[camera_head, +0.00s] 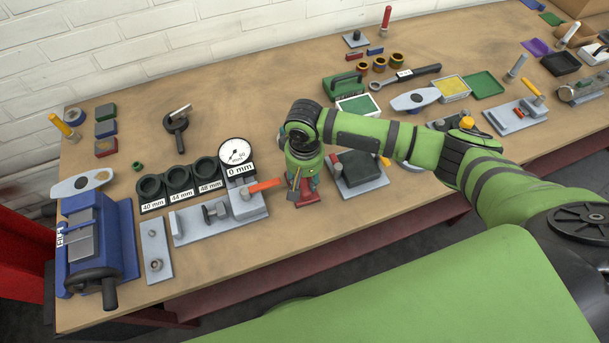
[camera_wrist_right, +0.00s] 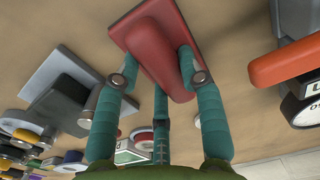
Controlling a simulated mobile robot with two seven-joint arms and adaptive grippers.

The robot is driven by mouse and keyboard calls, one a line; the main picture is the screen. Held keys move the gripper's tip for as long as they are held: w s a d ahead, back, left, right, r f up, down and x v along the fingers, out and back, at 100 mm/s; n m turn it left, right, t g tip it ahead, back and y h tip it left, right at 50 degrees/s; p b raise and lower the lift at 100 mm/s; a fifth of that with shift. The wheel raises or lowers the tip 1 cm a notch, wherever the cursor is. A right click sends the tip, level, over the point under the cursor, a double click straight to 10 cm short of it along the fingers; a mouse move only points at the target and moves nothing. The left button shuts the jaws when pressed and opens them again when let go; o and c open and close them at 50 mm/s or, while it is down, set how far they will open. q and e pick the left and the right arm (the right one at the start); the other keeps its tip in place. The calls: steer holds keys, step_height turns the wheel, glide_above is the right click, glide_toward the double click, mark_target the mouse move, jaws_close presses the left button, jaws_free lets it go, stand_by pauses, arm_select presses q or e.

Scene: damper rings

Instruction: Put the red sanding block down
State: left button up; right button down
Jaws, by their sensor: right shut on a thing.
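The red sanding block (camera_wrist_right: 155,45) has a flat base with a raised grip. In the right wrist view, the teal fingers of my right gripper (camera_wrist_right: 158,82) are shut on the grip from both sides. In the head view, my right gripper (camera_head: 304,190) points down near the front edge of the bench, and the red block (camera_head: 310,218) shows below its fingers. The block is over or on the bare strip between the dial gauge fixture and the dark pad on a grey plate. I cannot tell whether its base touches the wood. My left gripper is not in view.
The dial gauge fixture (camera_head: 237,160) with an orange lever (camera_head: 265,185) stands left of the gripper. The dark pad on a grey plate (camera_head: 360,168) stands close on the right. Black ring holders (camera_head: 180,180) and a blue vise (camera_head: 95,245) are farther left. Bare wood (camera_head: 240,100) lies behind.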

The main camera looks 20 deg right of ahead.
steer(key=c, duration=0.7)
jaws_free()
steer(key=shift+r, duration=0.1)
step_height(320, 180, up, 12)
steer(key=shift+f, duration=0.1)
jaws_close()
stand_by(0.8)
